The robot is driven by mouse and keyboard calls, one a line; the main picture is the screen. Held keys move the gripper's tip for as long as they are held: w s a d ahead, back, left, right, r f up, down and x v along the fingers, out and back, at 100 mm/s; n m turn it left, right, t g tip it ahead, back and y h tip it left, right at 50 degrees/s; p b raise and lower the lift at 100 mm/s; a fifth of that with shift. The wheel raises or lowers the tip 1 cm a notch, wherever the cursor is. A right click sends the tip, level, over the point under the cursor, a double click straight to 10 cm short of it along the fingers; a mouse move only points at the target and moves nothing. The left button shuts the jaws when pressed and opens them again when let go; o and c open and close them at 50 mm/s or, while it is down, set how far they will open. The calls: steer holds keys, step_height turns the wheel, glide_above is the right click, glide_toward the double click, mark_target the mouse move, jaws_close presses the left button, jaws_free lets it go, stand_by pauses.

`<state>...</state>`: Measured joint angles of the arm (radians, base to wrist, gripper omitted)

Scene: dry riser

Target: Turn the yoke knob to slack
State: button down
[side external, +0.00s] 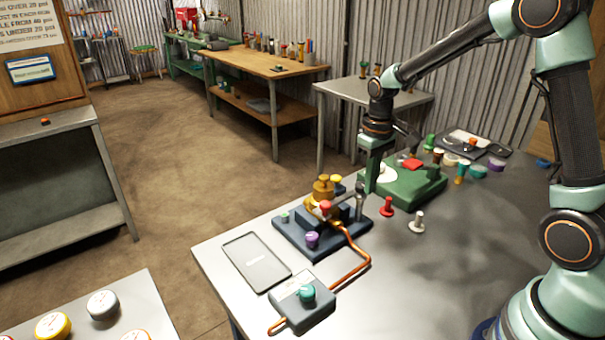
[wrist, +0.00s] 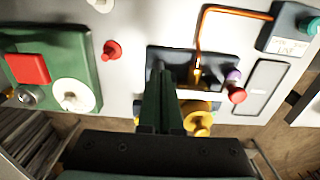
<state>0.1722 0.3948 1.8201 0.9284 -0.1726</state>
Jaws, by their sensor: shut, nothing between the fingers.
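A dark blue base (side external: 283,234) carries a brass fitting (side external: 322,190) with a red knob (side external: 325,207) on its side. A purple knob (side external: 312,240) sits at the front of this base. I cannot tell which knob is the yoke knob. In the wrist view the red knob (wrist: 237,95), purple knob (wrist: 233,74) and brass fitting (wrist: 198,117) show right of my fingers. My gripper (side external: 368,190) is shut and empty, pointing down beside the right end of the base, apart from the knobs. It also shows in the wrist view (wrist: 160,72), covering part of the base.
A green unit (side external: 415,190) with a red block stands behind right. A red peg (side external: 387,207) and a white peg (side external: 417,222) stand near my gripper. A grey box (side external: 307,312) with a teal knob joins the base by an orange line. A dark-framed panel (side external: 256,262) lies at left.

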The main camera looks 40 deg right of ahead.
steer(key=shift+w+d, duration=0.15)
steer(key=shift+d, duration=0.05)
steer(key=shift+r, duration=0.1)
steer(key=shift+s+r, duration=0.15)
steer(key=shift+r, duration=0.85)
steer(key=shift+s+r, duration=0.2)
steer(key=shift+r, duration=0.75)
steer(key=shift+s+r, duration=0.15)
steer(key=shift+r, duration=0.85)
steer(key=s+a+r+t, duration=0.2)
steer(key=s+a+r, duration=0.1)
steer(key=s, duration=0.3)
steer(key=s+a+r+t, duration=0.3)
steer(key=s+a+r, duration=0.1)
steer(key=s, duration=0.2)
steer(key=shift+a+t, duration=0.25)
steer(key=shift+t, duration=0.05)
